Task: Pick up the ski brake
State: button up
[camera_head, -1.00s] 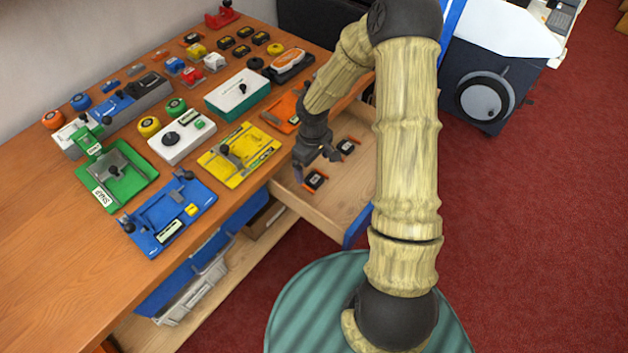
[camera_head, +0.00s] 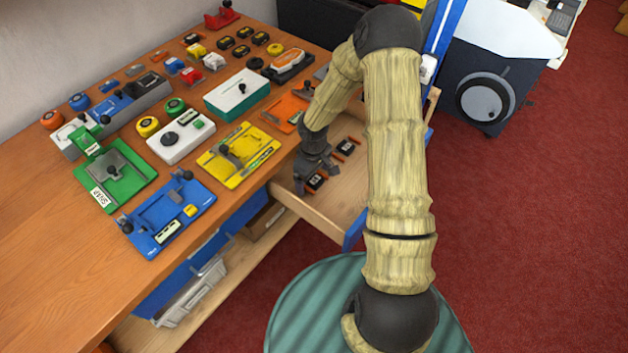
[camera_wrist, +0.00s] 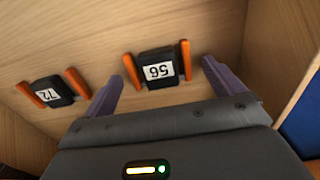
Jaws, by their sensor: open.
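Two ski brakes, black blocks with orange arms, lie in the open drawer. The one labelled 56 (camera_wrist: 158,70) shows in the wrist view just beyond and between my fingertips. The one labelled 72 (camera_wrist: 50,92) lies to its left, outside my left finger. In the head view the nearer ski brake (camera_head: 316,181) is partly covered by my gripper (camera_head: 313,176), and the farther one (camera_head: 347,147) lies to the upper right. My gripper (camera_wrist: 163,84) is open and empty, with its two purple-grey fingers apart.
The wooden drawer (camera_head: 335,206) has low side walls, and a wall (camera_wrist: 268,60) stands close to my right finger. The bench top (camera_head: 60,240) left of the drawer carries a blue jig (camera_head: 160,215), a yellow jig (camera_head: 240,155) and many small parts. Bare drawer floor surrounds the brakes.

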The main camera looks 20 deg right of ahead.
aim_at(313, 178)
jog(key=shift+c, duration=0.4)
jog(key=c, duration=1.1)
jog(key=shift+o, duration=0.2)
notch_tip(313, 178, up, 10)
jog(key=p, duration=0.1)
jog(key=shift+r, duration=0.1)
